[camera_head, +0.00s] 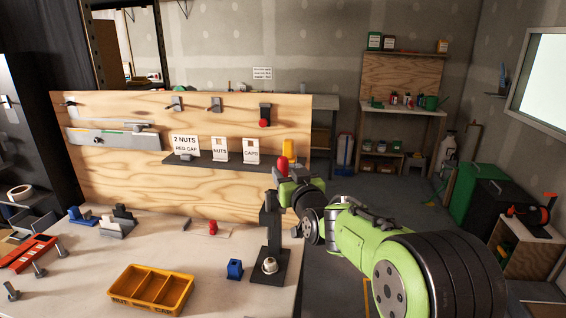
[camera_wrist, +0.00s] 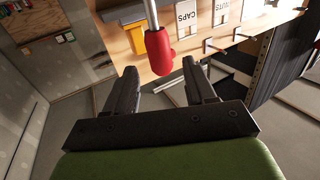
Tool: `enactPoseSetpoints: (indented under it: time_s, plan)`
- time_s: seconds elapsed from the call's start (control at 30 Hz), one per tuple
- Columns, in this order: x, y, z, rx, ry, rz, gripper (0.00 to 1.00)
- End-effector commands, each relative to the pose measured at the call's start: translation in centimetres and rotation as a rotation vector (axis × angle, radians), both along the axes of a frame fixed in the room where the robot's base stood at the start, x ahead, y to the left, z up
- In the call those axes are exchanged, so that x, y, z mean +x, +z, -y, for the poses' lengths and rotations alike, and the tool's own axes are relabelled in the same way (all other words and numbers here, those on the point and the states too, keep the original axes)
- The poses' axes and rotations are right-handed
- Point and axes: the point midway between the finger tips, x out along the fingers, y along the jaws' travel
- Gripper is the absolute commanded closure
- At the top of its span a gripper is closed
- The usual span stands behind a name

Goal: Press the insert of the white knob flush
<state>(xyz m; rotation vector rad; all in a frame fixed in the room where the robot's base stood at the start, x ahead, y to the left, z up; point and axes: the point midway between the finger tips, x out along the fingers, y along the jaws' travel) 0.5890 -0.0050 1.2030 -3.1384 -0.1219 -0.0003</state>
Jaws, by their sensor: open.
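The white knob (camera_head: 269,265) sits on the base of a black bench press (camera_head: 272,235) at the table's right edge. Its insert is too small to make out. The press has a lever with a red grip (camera_head: 283,164), which also shows in the wrist view (camera_wrist: 158,50) on a silver rod (camera_wrist: 151,13). My gripper (camera_wrist: 160,70) is open, its two dark fingers on either side of the red grip's near end, with visible gaps. In the head view, my gripper (camera_head: 281,180) is at the top of the press, partly hiding it.
A yellow divided tray (camera_head: 150,291), a blue block (camera_head: 235,269) and a small red part (camera_head: 213,227) are on the table (camera_head: 200,275). A plywood board (camera_head: 130,170) with a dark label shelf (camera_head: 215,162) stands behind. Floor to the right is partly clear.

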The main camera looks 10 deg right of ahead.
Motion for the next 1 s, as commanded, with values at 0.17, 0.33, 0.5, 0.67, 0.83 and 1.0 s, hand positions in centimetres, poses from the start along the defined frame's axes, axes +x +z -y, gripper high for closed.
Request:
enactPoseSetpoints:
  time_s: [0.17,0.33,0.5,0.67,0.83,1.0]
  plan:
    - [3.7,0.1,-0.4,0.001,0.002,0.0,0.45]
    - [5.1,0.1,-0.5,-0.001,0.001,-0.001,0.45]
    - [5.2,0.0,-0.5,-0.001,0.001,-0.001,0.45]
    - [5.1,0.0,-0.5,-0.001,0.001,-0.001,0.61]
    - [5.1,0.0,-0.5,-0.001,0.001,-0.001,0.87]
    - [5.1,0.0,-0.5,-0.001,0.001,-0.001,1.0]
